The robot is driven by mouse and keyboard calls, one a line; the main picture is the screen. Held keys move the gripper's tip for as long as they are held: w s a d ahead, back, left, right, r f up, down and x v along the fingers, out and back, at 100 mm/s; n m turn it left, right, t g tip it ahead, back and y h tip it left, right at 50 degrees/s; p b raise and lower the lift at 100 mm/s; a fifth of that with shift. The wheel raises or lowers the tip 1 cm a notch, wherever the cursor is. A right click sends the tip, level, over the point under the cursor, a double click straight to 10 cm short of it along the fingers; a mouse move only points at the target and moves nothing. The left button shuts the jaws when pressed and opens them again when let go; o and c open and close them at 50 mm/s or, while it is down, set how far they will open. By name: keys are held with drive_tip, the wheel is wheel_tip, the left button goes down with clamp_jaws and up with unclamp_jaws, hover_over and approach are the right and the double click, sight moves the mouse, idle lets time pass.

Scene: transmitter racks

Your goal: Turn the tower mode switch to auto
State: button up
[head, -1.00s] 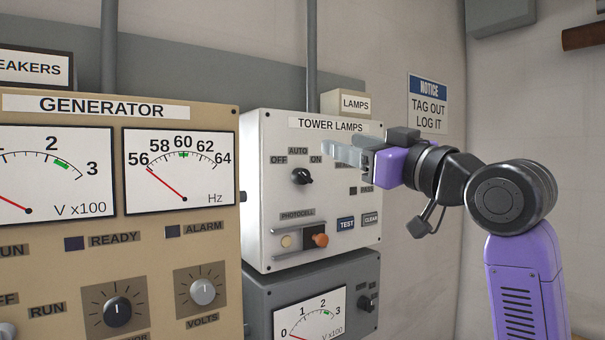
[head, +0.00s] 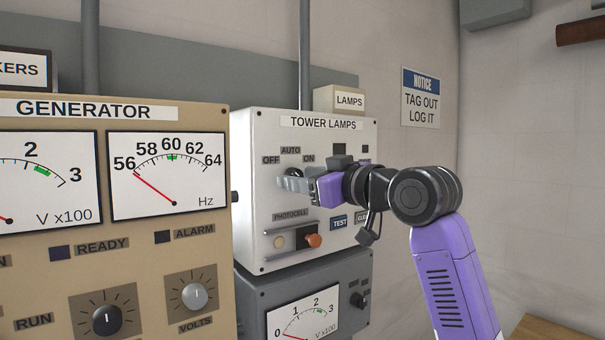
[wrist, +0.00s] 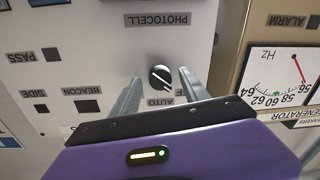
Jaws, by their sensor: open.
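The tower mode switch is a black knob (head: 293,172) on the white TOWER LAMPS panel (head: 255,215), with OFF at its left, AUTO above and ON at its right. In the wrist view the picture is upside down; the knob (wrist: 161,77) shows a white pointer line slanting toward the lower right, to the OFF side of the AUTO label (wrist: 158,101). My gripper (head: 283,180) is open, its two grey fingers in front of the panel. In the wrist view one finger of my gripper (wrist: 157,80) lies on each side of the knob, apart from it. Its depth to the panel is unclear.
Below the switch are a photocell part with an orange knob (head: 314,240) and a TEST button (head: 339,222). The tan generator panel (head: 120,235) stands at the left. A grey meter box (head: 250,300) is underneath.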

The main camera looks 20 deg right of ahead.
clamp_jaws()
idle(0.3)
drive_tip(key=shift+a+m, duration=0.1)
drive_tip(key=shift+m, duration=0.2)
drive_tip(key=shift+m+t+p, duration=0.3)
drive_tip(key=shift+m+p, duration=1.85)
drive_tip(key=shift+m, duration=2.45)
unclamp_jaws()
